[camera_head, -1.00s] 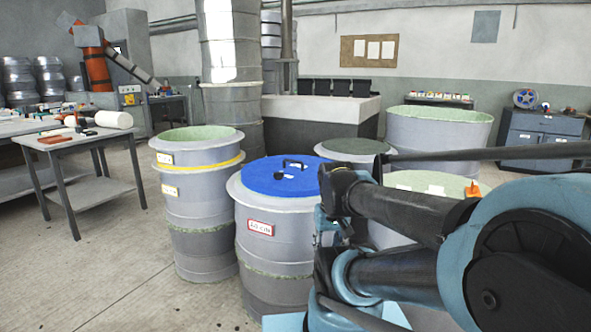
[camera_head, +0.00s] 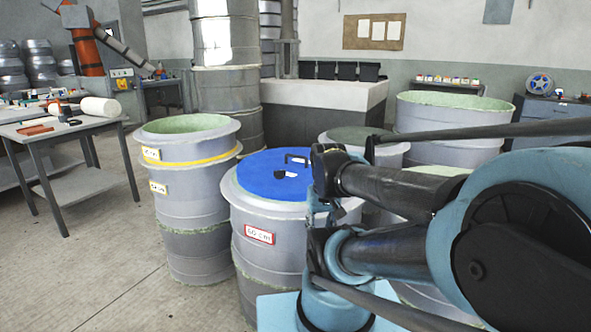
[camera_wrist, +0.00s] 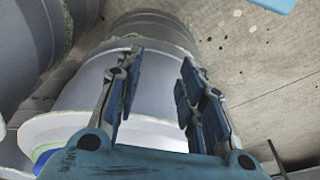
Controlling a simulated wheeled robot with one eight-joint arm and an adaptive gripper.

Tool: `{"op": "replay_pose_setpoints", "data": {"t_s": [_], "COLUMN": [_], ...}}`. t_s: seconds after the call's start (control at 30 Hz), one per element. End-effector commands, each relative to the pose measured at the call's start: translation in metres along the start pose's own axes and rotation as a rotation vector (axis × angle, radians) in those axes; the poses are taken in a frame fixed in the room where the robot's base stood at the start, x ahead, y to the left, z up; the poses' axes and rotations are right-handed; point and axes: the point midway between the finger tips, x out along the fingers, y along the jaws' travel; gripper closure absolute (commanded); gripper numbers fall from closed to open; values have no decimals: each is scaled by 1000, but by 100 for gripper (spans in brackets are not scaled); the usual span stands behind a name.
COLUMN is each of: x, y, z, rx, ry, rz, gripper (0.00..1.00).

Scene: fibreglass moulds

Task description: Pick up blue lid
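The blue lid (camera_head: 274,175) lies flat on top of a grey drum-shaped mould (camera_head: 268,240) with a red-framed label. It has a dark handle (camera_head: 297,159) near its far edge. In the head view my arm stands just right of the lid and covers part of its right side; my gripper cannot be made out clearly there. In the wrist view my gripper (camera_wrist: 155,88) has its two fingers spread apart with nothing between them. It points down past the side of a grey mould (camera_wrist: 135,50). A bit of blue, likely the lid, shows at the lower left (camera_wrist: 45,158).
A taller open mould with a yellow band (camera_head: 190,160) stands left of the lid's mould. More moulds (camera_head: 450,115) stand behind and to the right, close together. A work table (camera_head: 60,130) is at the left, with open floor (camera_head: 110,260) before it.

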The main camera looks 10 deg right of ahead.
Motion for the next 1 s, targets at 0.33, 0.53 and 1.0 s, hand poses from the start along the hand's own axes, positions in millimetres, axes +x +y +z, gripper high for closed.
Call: {"op": "replay_pose_setpoints", "data": {"t_s": [0.33,0.53,1.0], "x": [-49,-86,-141], "y": [-5,-5,12], "z": [-46,-107,-264], "rx": [306,642,1424], "ry": [1,-21,-126], "rz": [-43,-89,-181], "gripper": [64,64,64]}}
